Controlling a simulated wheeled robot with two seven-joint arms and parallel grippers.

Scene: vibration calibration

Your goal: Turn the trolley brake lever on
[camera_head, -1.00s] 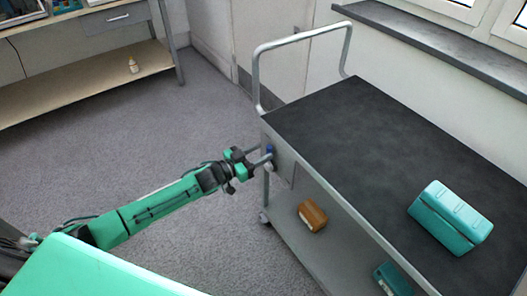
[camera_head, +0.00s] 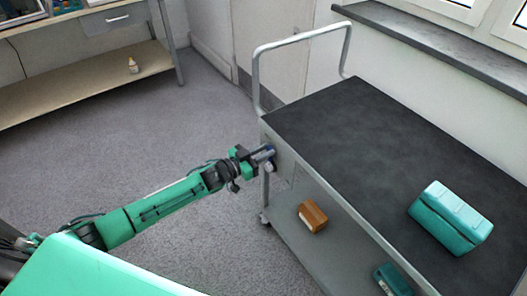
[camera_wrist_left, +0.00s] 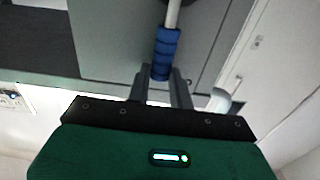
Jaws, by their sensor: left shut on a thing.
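The trolley (camera_head: 345,125) has a dark top, grey sides and a tubular handle. Its brake lever is a thin grey rod with a blue ribbed grip (camera_wrist_left: 165,50), standing out from the trolley's end panel. My left gripper (camera_head: 262,153) reaches this end from the left and is shut on the blue grip. In the left wrist view the two dark fingers (camera_wrist_left: 161,80) sit on either side of the grip's near end. In the head view the fingers largely hide the grip. My right gripper is not in view.
A teal case (camera_head: 450,218) lies on the trolley top. A brown box (camera_head: 312,215) and a green box (camera_head: 392,279) are on the lower shelf. A workbench (camera_head: 90,88) stands at the back left. The carpet between is clear.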

